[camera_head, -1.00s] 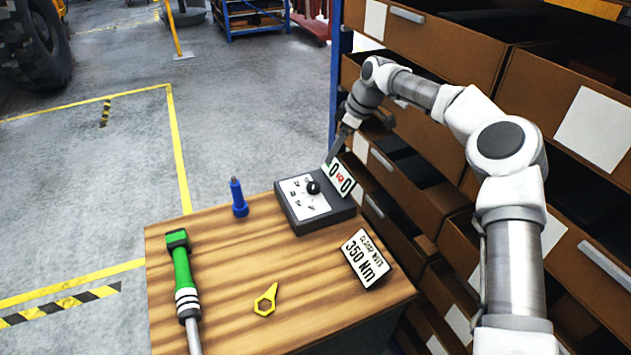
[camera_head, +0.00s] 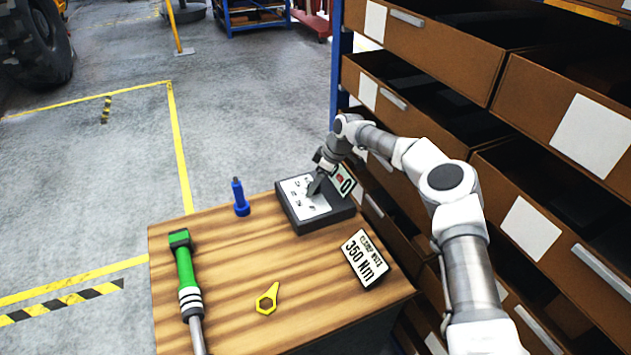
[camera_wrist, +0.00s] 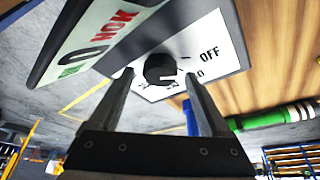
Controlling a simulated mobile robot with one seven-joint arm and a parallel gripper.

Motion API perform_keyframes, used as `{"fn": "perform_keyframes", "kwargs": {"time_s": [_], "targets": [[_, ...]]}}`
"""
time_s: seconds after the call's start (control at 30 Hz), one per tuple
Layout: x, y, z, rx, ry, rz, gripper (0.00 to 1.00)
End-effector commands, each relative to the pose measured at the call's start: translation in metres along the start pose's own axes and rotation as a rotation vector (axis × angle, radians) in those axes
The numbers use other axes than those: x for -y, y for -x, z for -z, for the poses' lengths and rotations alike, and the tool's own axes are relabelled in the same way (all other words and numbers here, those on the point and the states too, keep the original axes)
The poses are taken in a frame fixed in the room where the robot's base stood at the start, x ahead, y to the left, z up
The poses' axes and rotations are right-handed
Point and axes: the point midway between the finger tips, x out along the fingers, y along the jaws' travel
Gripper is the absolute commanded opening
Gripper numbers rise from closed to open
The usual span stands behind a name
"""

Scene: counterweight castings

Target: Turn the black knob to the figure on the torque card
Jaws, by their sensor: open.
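The black knob (camera_wrist: 160,68) sits on the white dial face of the dark control box (camera_head: 330,219). "OFF" is printed to its right in the wrist view; I cannot tell its pointer setting. My gripper (camera_wrist: 158,76) is open, its two fingers on either side of the knob, apart from it as far as I can see. In the head view my gripper (camera_head: 316,187) covers the knob. The torque card (camera_head: 364,258) reads "350 Nm" and lies at the table's right. A tilted sign (camera_wrist: 98,38) on the box shows "0" and a red "NOK".
A drawer rack (camera_head: 440,50) stands close along the right. The table's middle is clear.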

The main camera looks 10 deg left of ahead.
Motion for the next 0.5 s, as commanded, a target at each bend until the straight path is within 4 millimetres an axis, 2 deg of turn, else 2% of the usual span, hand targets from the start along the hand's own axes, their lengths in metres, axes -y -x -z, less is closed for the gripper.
{"fn": "perform_keyframes", "kwargs": {"time_s": [0.17, 0.2, 0.5], "targets": [[0.0000, 0.0000, 0.0002, 0.000, 0.001, 0.000, 0.81], [0.0001, 0.0000, 0.0002, 0.000, 0.001, 0.000, 0.78], [0.0002, 0.0002, 0.0002, 0.000, 0.001, 0.000, 0.24]]}}
